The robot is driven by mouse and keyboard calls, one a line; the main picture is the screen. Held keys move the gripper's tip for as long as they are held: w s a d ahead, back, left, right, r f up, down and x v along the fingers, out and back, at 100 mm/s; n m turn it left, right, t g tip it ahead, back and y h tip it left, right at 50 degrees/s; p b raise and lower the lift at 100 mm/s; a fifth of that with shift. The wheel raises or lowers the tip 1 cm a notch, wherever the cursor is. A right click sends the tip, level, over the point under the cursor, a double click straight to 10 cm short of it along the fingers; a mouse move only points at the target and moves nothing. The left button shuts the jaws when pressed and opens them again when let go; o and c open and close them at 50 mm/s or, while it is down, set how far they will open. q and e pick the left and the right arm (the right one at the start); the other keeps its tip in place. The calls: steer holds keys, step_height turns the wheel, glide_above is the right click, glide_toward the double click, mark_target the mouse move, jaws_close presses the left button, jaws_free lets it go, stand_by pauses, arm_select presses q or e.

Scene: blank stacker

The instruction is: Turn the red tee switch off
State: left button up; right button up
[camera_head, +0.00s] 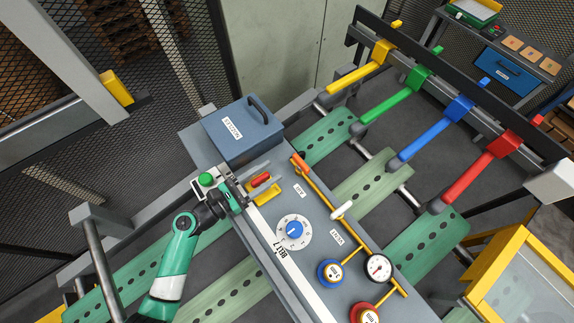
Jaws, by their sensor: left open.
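A small red handle (260,180), which looks like the red tee switch, sits on the grey panel near its upper left edge. My left gripper (240,192) is just left of it, at the panel's edge. The gripper is open, with nothing visible between its fingers. I cannot tell whether a finger touches the handle, nor which position the switch is in. My right gripper is not in the picture.
A yellow piece (267,194) lies just below the red handle. A green button (206,179) is left of my gripper. A blue dial (294,229), an orange lever (299,162), a white lever (341,210), a gauge (379,267) and a blue box (240,130) crowd the panel.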

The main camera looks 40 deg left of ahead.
arm_select(q)
steer(key=shift+w+d, duration=0.2)
steer(key=shift+w, duration=0.5)
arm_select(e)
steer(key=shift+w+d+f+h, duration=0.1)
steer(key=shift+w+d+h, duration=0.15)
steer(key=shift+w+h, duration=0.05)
arm_select(q)
steer(key=shift+s, duration=0.1)
steer(key=shift+c, duration=0.3)
jaws_close()
